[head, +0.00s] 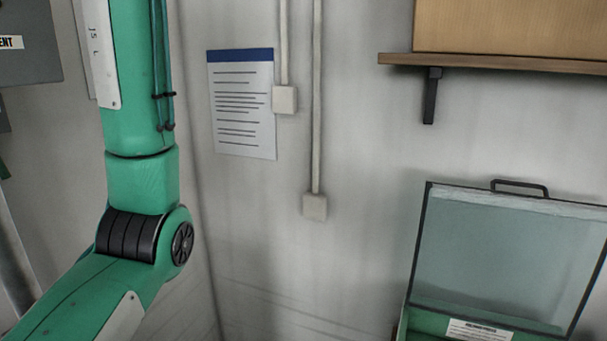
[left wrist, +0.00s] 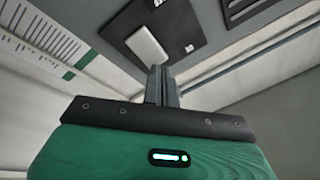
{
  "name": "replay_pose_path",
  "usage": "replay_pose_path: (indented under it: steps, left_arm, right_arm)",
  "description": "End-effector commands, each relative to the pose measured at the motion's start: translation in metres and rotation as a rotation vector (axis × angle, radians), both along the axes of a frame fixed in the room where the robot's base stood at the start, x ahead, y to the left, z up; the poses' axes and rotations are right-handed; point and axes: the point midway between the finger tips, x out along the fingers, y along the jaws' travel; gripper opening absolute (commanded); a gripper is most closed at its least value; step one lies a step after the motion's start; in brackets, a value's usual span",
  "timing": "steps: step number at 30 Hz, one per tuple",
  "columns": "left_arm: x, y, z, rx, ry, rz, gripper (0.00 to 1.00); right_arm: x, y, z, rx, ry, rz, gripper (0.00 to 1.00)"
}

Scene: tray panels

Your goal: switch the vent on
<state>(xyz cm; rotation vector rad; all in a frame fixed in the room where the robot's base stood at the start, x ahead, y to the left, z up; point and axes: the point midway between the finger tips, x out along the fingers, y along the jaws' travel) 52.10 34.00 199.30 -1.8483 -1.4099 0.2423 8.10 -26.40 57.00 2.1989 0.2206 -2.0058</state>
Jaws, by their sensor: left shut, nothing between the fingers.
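A grey panel (head: 36,58) is cut off at the top left of the head view. The visible part of its white label (head: 10,42) ends in "ENT". In the left wrist view, a dark plate (left wrist: 185,22) carries a pale rectangular switch (left wrist: 147,45). My left gripper (left wrist: 161,70) is shut and empty, with its fingertips just below and right of the switch in that view. I cannot tell whether they touch the plate. In the head view only my left arm shows; its gripper is out of frame. My right gripper is in neither view.
A printed sheet (head: 243,104) and two conduits with boxes (head: 314,206) are on the wall. A wooden shelf (head: 500,63) is at the upper right. An open-lidded green case (head: 420,322) is at the lower right. A slotted dark fixture (left wrist: 246,10) lies beyond the plate.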

Motion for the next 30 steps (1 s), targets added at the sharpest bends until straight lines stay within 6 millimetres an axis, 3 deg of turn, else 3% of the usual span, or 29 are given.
replay_pose_path:
  steps: [30]
  left_arm:
    - [0.006,0.013,0.0,0.0,0.001,0.001,0.0]
  right_arm:
    - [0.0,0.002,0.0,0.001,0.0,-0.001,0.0]
